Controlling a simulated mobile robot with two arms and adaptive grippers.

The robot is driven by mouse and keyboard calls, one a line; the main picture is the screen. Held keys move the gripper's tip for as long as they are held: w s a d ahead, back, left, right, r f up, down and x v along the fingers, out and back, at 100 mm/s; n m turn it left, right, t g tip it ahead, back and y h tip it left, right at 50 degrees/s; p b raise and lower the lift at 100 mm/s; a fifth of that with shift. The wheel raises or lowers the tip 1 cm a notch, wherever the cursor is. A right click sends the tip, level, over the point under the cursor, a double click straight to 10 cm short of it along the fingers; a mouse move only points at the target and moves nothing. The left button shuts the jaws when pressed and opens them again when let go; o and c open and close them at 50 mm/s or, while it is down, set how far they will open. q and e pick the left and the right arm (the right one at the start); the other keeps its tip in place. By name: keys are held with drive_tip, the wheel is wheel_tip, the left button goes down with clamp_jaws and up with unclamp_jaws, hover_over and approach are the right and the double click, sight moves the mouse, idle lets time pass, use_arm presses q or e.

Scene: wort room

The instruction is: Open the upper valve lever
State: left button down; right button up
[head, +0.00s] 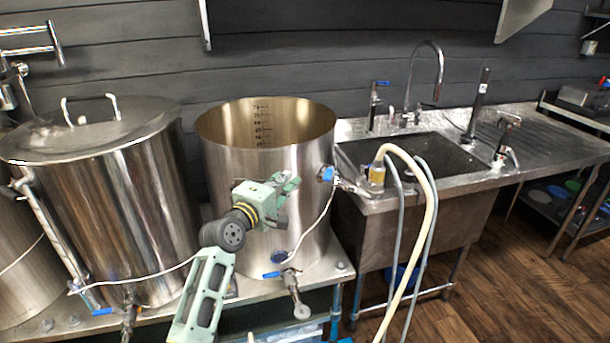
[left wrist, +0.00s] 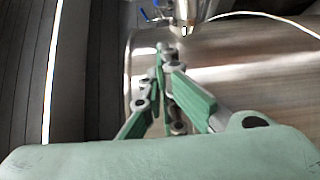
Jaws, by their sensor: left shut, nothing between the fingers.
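The open steel pot (head: 265,150) stands on the bench in the middle of the head view. The upper valve lever (head: 326,174) is a small blue handle on the pot's upper right side. A lower valve with another blue lever (head: 272,274) sits near the pot's base. My left gripper (head: 293,183) is shut and empty in front of the pot wall, left of the upper lever and apart from it. In the left wrist view, the closed fingers (left wrist: 165,58) point toward a metal valve fitting (left wrist: 186,14), with a bit of blue beside it. My right gripper is not in view.
A lidded pot (head: 110,200) stands to the left. A sink (head: 400,150) with a tall tap is at the right. A pump-like yellow fitting (head: 377,174) and pale hoses (head: 427,215) hang beside the upper valve. A thin white cable loops from the pot.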

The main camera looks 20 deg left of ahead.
sight(330, 172)
use_arm(q)
drive_tip(key=w+d, duration=0.1)
drive_tip(key=d, duration=0.1)
drive_tip(key=w+d+p, duration=0.1)
drive_tip(key=w+d, duration=0.1)
drive_tip(key=shift+w+d, duration=0.25)
drive_tip(key=shift+d, duration=0.05)
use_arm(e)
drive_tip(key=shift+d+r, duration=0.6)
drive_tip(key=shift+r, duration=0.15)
use_arm(q)
drive_tip(key=shift+p, duration=0.35)
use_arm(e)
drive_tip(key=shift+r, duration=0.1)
